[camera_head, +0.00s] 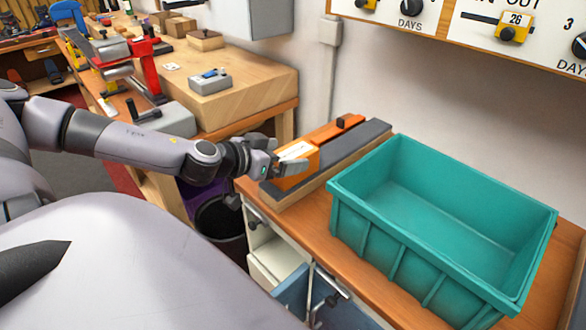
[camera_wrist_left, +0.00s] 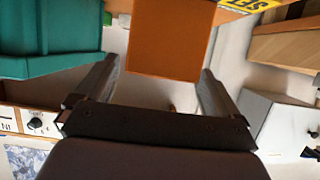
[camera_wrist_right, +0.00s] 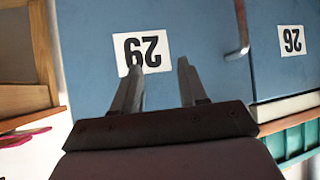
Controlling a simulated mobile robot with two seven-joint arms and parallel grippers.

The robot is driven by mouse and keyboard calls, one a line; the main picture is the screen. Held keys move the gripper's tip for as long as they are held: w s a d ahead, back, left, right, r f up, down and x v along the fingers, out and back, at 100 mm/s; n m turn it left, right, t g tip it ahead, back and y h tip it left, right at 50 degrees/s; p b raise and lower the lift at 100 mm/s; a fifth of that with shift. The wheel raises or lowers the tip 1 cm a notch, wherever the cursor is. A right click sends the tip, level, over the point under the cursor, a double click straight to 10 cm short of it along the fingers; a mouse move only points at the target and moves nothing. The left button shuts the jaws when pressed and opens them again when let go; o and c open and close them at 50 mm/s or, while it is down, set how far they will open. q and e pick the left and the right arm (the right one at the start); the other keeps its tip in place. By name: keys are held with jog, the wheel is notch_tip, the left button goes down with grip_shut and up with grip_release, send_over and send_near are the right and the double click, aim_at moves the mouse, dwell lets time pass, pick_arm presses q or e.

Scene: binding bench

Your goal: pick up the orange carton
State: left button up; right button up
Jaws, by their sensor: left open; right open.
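The orange carton (camera_head: 290,176), with a white label on top, stands at the near left end of the wall-side bench. My left gripper (camera_head: 283,160) is at its near left side and hides part of it. In the left wrist view the carton (camera_wrist_left: 172,40) shows as a plain orange face between the fingertips of my open left gripper (camera_wrist_left: 160,72), with a gap on each side. My right gripper (camera_wrist_right: 160,68) is open and empty, in front of a blue panel (camera_wrist_right: 95,25) marked 29. It is not visible in the head view.
A teal bin (camera_head: 380,235) takes up much of the bench right of the carton. A long grey-topped block (camera_head: 345,150) lies beside the carton, with an orange piece (camera_head: 325,133) behind. A black waste bin (camera_head: 220,222) stands below on the left. A wooden workbench (camera_head: 250,95) is further back.

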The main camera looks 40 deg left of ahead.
pick_arm(q)
jog(key=shift+w+f+b, duration=0.3)
jog(key=shift+f+b, duration=0.05)
jog(key=shift+b, duration=0.15)
jog(key=shift+w+r, duration=0.15)
jog(key=shift+w, duration=0.05)
jog(key=c, duration=1.2)
jog(key=shift+c, duration=0.2)
jog(key=shift+r, duration=0.15)
